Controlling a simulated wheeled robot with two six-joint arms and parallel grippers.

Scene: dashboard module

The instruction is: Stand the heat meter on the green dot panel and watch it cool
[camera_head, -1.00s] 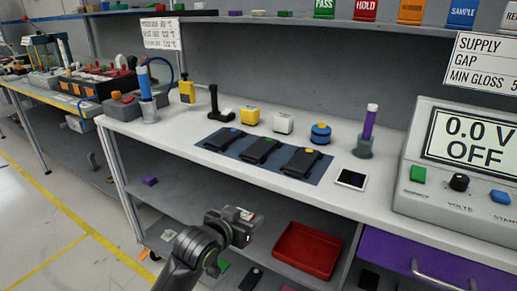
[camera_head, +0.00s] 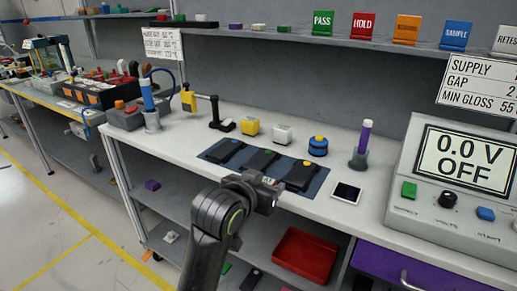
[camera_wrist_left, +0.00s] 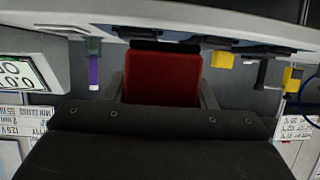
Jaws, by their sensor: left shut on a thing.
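My left gripper (camera_head: 268,188) is shut on a red block-like thing, which I take for the heat meter (camera_wrist_left: 161,78). In the left wrist view, upside down, its red face fills the space between the two fingers. In the head view it is small and mostly hidden by the gripper. The green dot panel (camera_head: 262,160) is the middle of three dark panels on a blue mat (camera_head: 222,159). The gripper is in front of the mat, at the table's front edge, and overlaps its near side. A gap to the panel is hard to judge. My right gripper is not in view.
To the right are a purple tube in a stand (camera_head: 361,146), a flat dark-screened device (camera_head: 347,192) and the voltage console (camera_head: 455,190). A red tray (camera_head: 305,254) sits below.

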